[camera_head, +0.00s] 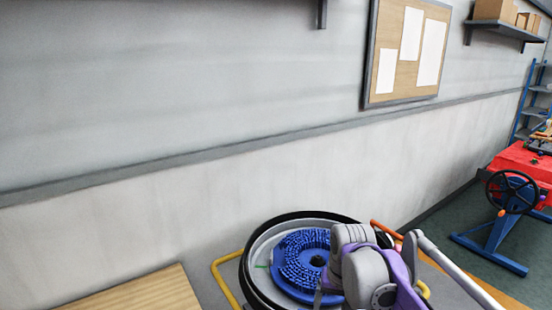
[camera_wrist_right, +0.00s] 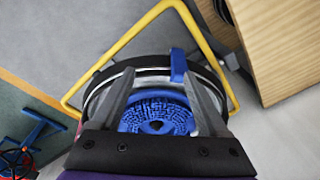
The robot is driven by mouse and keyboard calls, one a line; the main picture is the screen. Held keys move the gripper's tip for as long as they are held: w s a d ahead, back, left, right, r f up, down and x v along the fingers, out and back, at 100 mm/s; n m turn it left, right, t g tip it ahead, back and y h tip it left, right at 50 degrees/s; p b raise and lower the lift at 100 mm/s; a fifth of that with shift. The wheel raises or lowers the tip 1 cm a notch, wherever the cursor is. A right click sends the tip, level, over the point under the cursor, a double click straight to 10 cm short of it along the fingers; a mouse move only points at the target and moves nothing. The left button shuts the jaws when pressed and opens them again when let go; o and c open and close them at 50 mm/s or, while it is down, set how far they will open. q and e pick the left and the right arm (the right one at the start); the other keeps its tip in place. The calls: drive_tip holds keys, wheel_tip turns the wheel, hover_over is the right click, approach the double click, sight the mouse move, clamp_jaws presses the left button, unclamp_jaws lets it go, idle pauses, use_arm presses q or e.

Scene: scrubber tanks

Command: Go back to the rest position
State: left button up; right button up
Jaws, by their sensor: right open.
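My right gripper (camera_wrist_right: 158,76) is open in the right wrist view, with its two grey fingers spread apart and nothing held between them. Beyond the fingers is a round dark-rimmed tank (camera_wrist_right: 132,66) with a blue bristled disc brush (camera_wrist_right: 155,116) inside. In the head view my right arm, grey and purple, reaches over the right side of the tank (camera_head: 259,282), partly covering the blue brush (camera_head: 297,262). Whether the fingers touch anything is unclear. A blue upright piece (camera_wrist_right: 178,66) stands at the tank's rim beside the right finger. My left gripper is not in view.
A yellow tube frame (camera_wrist_right: 118,47) surrounds the tank. A wooden surface (camera_head: 140,292) lies at left. A red workbench (camera_head: 520,160) with a black handwheel (camera_head: 512,192) stands at far right, with open green floor before it. A wall runs behind.

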drive_tip(key=s+d+f+t, duration=0.1)
drive_tip(key=s+f, duration=0.2)
drive_tip(key=s, duration=0.4)
drive_tip(key=s+d+f+n+t, duration=0.1)
drive_tip(key=s+d+f, duration=0.1)
drive_tip(key=s+f, duration=0.2)
drive_tip(key=s+d+f+n+t, duration=0.1)
drive_tip(key=s+f, duration=0.3)
drive_tip(key=s, duration=0.5)
drive_tip(key=shift+s+d+t+h, duration=0.2)
drive_tip(key=shift+s+t+h, duration=0.15)
drive_tip(key=shift+t, duration=0.25)
